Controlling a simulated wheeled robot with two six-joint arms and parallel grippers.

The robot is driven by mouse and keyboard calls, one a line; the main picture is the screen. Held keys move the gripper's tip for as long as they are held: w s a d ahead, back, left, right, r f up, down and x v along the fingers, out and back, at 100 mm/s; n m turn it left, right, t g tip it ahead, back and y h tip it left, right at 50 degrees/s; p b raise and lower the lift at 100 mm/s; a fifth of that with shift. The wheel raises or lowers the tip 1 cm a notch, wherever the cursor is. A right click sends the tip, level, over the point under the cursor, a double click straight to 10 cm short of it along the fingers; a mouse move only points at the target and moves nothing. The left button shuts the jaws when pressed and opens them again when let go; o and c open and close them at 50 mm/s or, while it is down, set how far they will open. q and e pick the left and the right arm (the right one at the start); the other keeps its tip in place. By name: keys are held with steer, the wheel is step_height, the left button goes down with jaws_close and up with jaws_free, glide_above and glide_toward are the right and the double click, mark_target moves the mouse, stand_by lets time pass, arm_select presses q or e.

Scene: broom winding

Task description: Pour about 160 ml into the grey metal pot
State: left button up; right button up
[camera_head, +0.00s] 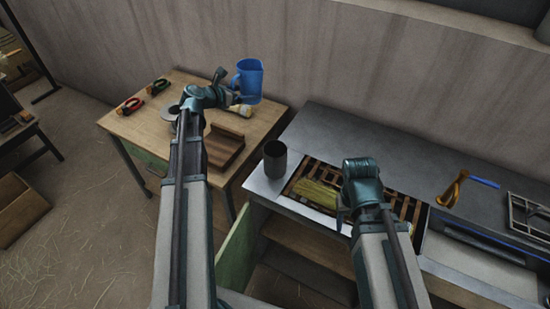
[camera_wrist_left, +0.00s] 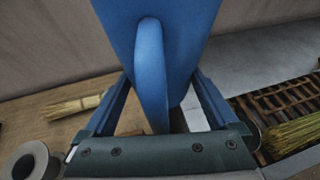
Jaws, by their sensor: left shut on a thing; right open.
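A blue jug (camera_head: 250,80) with a handle is held upright above the back of the wooden table. My left gripper (camera_head: 236,95) is shut on the jug. In the left wrist view the blue jug (camera_wrist_left: 178,40) fills the upper middle, with its handle between my fingers; its contents are hidden. The grey metal pot (camera_head: 275,160) stands upright on the left end of the grey workbench, to the right of and nearer than the jug. My right gripper (camera_head: 343,215) is open and empty over the front of the bench, right of the pot; its fingertips are partly hidden.
The wooden table (camera_head: 150,125) holds pliers (camera_head: 132,105), a brown wooden block (camera_head: 224,147) and a grey ring-shaped item (camera_head: 171,112). On the grey workbench (camera_head: 340,135), a yellow-green straw bundle (camera_head: 318,193) lies on a slatted rack beside the pot. An orange-handled tool (camera_head: 453,190) lies farther right.

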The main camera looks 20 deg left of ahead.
arm_select(q)
step_height(320, 180, down, 22)
steer(key=s+m+g+h+b, duration=0.1)
steer(key=s+m+h+b, duration=0.1)
steer(key=b, duration=1.9)
steer(key=shift+d+f+m+h, duration=0.2)
steer(key=shift+d+m+h, duration=0.1)
steer(key=shift+h, duration=0.1)
arm_select(e)
step_height(320, 180, down, 23)
steer(key=shift+r, duration=0.2)
arm_select(q)
steer(key=shift+r, duration=0.15)
arm_select(e)
steer(key=shift+d+r, duration=0.1)
steer(key=shift+r, duration=0.05)
